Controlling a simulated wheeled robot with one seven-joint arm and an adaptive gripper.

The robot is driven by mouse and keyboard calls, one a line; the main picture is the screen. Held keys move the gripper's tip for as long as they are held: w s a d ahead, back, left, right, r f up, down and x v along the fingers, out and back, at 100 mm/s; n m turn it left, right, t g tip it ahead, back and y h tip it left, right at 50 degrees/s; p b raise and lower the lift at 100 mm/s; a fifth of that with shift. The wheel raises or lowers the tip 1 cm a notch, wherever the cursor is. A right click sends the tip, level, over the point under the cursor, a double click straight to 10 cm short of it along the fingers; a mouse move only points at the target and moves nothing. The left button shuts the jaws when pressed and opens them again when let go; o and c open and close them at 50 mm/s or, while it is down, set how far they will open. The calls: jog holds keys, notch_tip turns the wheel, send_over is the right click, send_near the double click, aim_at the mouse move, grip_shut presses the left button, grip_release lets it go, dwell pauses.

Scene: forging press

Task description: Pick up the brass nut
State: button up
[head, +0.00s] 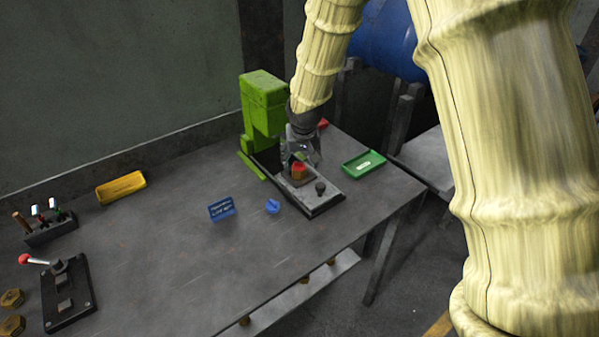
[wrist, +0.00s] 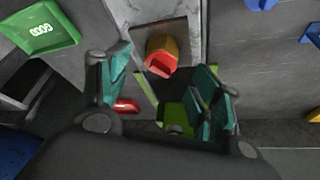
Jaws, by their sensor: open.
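A brass-coloured nut with a red upper part (head: 299,172) sits on the bed of the green press (head: 263,100). In the wrist view the nut (wrist: 161,52) stands on a dark square plate, just beyond my fingertips. My gripper (head: 301,154) is over the press bed, just above and behind the nut. In the wrist view my gripper (wrist: 166,85) is open, its teal finger pads apart with nothing between them. Two more brass hex nuts (head: 12,298) lie at the table's left front.
A green tray marked GOOD (head: 363,163) stands right of the press, with a red tray (head: 322,123) behind. A blue sign (head: 221,208), a small blue piece (head: 272,206) and a yellow tray (head: 121,187) are on the left. A red-knobbed lever fixture (head: 68,293) stands at front left.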

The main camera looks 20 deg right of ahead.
aim_at(300, 165)
jog(key=shift+p+x, duration=0.9)
jog(key=shift+x, duration=1.85)
jog(key=shift+s, duration=0.1)
jog(key=shift+c, duration=0.3)
grip_shut()
